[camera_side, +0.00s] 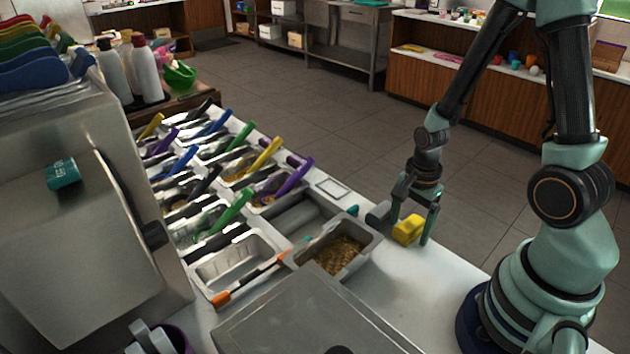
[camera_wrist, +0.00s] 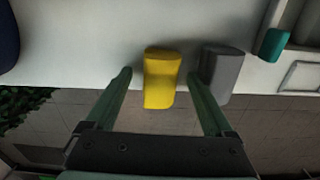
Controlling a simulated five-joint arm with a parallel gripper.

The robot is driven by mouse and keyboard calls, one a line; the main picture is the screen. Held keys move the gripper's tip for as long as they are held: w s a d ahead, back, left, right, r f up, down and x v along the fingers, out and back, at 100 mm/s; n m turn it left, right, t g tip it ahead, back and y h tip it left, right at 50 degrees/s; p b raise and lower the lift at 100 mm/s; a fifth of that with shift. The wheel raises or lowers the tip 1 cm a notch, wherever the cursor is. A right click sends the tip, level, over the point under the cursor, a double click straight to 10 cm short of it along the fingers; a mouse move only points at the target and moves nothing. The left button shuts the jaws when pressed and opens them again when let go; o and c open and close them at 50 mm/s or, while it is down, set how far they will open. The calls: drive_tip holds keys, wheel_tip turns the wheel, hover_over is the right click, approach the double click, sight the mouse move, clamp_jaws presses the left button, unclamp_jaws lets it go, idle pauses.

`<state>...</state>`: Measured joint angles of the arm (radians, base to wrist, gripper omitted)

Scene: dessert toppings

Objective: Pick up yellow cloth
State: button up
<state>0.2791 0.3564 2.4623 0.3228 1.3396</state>
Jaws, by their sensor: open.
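The yellow cloth (camera_side: 408,229) is a small folded block on the white counter, near its edge on the floor side. It also shows in the wrist view (camera_wrist: 162,78). My gripper (camera_side: 411,222) is open and points down around the cloth. In the wrist view my gripper (camera_wrist: 160,84) has one finger on each side of the cloth, with a gap showing on both sides. Whether the fingertips touch the counter is unclear.
A grey block (camera_wrist: 221,74) stands close beside the right finger in the wrist view. A grey container of brown topping (camera_side: 338,254) and rows of topping bins with coloured handles lie to the left. The counter (camera_side: 425,290) is clear toward my base.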

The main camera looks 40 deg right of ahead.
sight(411, 223)
clamp_jaws()
drive_tip(key=shift+r, duration=0.15)
wheel_tip(411, 223, up, 20)
idle(0.8)
